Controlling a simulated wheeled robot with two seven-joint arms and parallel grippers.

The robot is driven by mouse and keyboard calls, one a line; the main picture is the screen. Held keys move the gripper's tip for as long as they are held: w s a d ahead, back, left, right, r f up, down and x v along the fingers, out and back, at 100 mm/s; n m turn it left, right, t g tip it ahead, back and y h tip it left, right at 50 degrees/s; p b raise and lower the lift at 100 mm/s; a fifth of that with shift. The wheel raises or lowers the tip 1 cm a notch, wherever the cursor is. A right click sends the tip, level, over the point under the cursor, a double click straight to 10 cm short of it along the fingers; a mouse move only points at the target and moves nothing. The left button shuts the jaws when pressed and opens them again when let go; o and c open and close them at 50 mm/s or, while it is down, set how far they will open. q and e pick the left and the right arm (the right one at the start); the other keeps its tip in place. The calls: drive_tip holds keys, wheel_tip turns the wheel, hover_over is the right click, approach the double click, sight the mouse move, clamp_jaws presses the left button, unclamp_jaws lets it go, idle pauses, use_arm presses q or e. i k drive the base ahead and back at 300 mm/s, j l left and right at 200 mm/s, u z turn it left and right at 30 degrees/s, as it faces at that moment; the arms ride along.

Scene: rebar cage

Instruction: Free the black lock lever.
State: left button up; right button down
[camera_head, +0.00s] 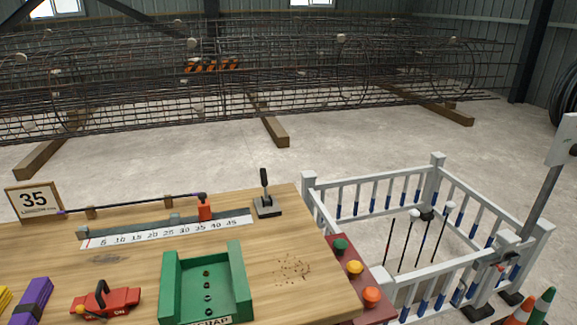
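A black lever (264,178) stands nearly upright on a small dark base at the back right of the wooden table. Nothing visibly lies on or touches the lever in this view. A dark bar (130,204) with a purple left end lies along a measuring rail to its left, near a red-orange block (205,210). Neither of my grippers is in view.
The wooden table (120,270) carries a green scrap tray (240,275), a red tool (105,300), a "35" sign (34,200) and a numbered scale (165,228). Colored buttons (355,267) sit at its right edge. A white railing (375,182) stands beyond; rebar cages (220,75) lie behind.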

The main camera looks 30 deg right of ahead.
sight(262, 171)
drive_tip(key=i+l+u, duration=0.1)
drive_tip(key=l, duration=0.75)
drive_tip(key=i+l+u, duration=0.1)
drive_tip(key=l, duration=0.7)
